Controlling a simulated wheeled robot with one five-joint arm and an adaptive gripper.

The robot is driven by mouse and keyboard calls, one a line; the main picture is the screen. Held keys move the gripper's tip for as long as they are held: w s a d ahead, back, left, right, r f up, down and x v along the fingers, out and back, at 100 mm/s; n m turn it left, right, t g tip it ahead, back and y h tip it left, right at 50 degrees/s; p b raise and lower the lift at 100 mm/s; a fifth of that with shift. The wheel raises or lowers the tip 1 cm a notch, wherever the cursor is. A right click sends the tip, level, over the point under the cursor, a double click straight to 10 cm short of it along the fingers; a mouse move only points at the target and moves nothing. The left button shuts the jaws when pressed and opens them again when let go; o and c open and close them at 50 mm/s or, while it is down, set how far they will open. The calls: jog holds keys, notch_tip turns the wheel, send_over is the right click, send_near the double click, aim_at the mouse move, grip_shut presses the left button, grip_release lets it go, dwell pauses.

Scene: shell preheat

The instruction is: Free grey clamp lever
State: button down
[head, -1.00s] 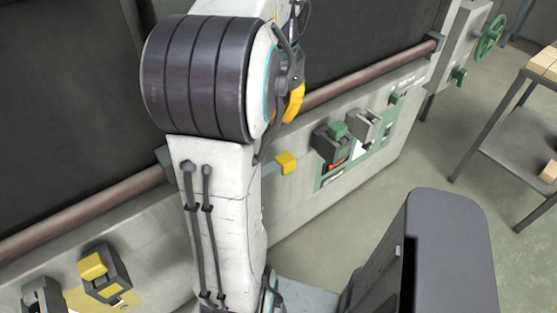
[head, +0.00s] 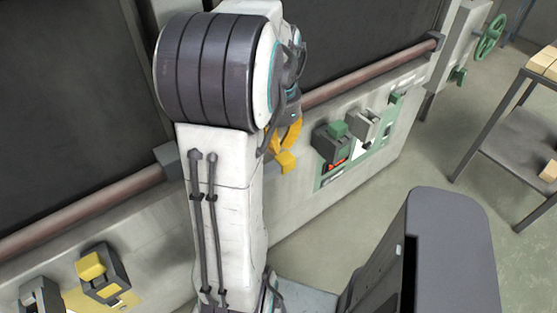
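A grey clamp lever (head: 362,124) stands on the green-marked panel at the right of the machine front, beside a dark clamp with a green handle (head: 337,130). Another grey clamp piece (head: 40,294) shows at the lower left edge, partly cut off. My gripper (head: 282,150) has yellow fingers that show apart. My arm partly hides the fingers. I cannot tell whether they touch the block.
A dark clamp with a yellow handle (head: 92,266) is at the lower left. A brownish rail (head: 362,75) runs along the machine front. A table with wooden blocks (head: 543,64) stands at the right.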

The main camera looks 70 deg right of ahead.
aim_at(279, 165)
jog(key=shift+f, duration=2.85)
jog(key=shift+d+f+b, duration=0.1)
jog(key=shift+f+b, duration=0.4)
jog(key=shift+f, duration=0.1)
jog(key=shift+s+f+b, duration=0.1)
jog(key=shift+f+b, duration=0.8)
jog(key=shift+f, duration=0.05)
jog(key=f+b, duration=0.4)
jog(key=shift+a+f, duration=0.2)
jog(key=shift+f, duration=0.1)
jog(key=shift+w+a+f+b, duration=0.25)
jog(key=shift+f+b, duration=0.25)
jog(key=shift+f, duration=0.05)
jog(key=shift+w+a+f+b, duration=0.2)
jog(key=shift+w+f+b, duration=0.05)
jog(key=shift+f+b, duration=0.25)
